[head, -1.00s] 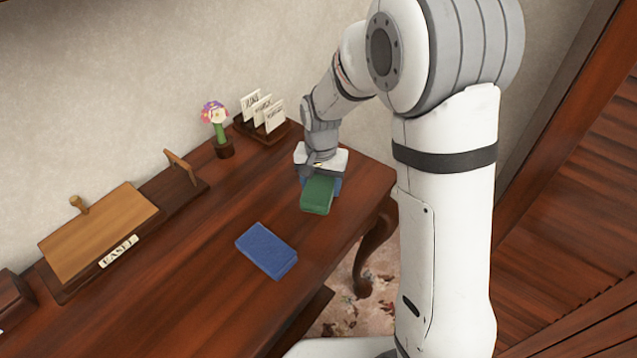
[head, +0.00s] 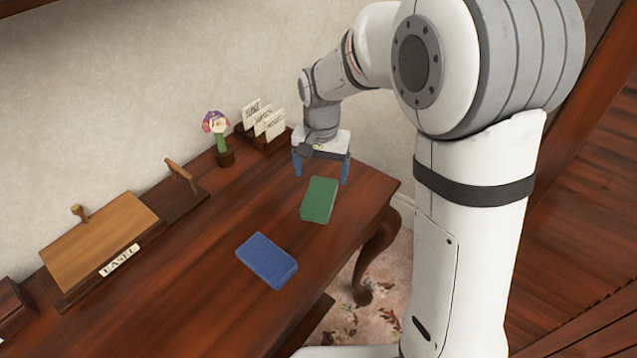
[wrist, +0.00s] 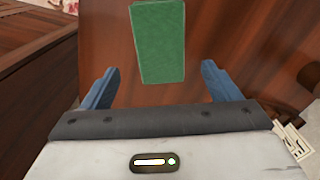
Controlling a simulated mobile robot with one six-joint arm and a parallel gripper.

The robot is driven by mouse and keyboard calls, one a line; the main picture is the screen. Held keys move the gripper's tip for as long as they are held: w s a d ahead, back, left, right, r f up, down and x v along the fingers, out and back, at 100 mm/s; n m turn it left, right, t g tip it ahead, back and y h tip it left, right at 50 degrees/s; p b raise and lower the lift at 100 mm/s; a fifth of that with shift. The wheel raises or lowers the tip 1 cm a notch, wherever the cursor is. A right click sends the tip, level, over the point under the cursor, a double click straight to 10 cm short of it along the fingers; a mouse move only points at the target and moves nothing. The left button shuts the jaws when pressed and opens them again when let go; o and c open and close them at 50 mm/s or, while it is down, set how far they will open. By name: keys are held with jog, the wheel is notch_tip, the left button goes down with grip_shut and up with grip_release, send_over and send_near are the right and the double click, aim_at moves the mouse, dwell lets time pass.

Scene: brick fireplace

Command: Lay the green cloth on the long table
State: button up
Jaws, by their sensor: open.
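The green cloth (head: 319,200), a folded block, lies flat on the long dark wooden table (head: 200,262) near its right end. It also shows in the wrist view (wrist: 158,42), ahead of the fingers. My gripper (head: 321,179) is open and empty, with its blue fingers apart, just behind the cloth and above the table. In the wrist view my gripper (wrist: 157,88) has one finger on either side, and the cloth lies beyond them, not between them.
A folded blue cloth (head: 266,260) lies left of the green one, with bare table between. A flower in a small pot (head: 220,140), a card rack (head: 263,130) and a wooden easel board (head: 102,234) line the wall side. The table's right edge is close to the green cloth.

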aim_at(320, 193)
jog(key=s+d+r+n+t, duration=0.1)
jog(key=s+d+r, duration=0.7)
jog(key=s+d, duration=0.1)
jog(key=s+d+f+n+t, duration=0.1)
jog(key=s+d, duration=0.3)
jog(key=s, duration=0.6)
jog(key=shift+d+n, duration=0.35)
jog(key=shift+n, duration=0.15)
jog(key=shift+s, duration=0.15)
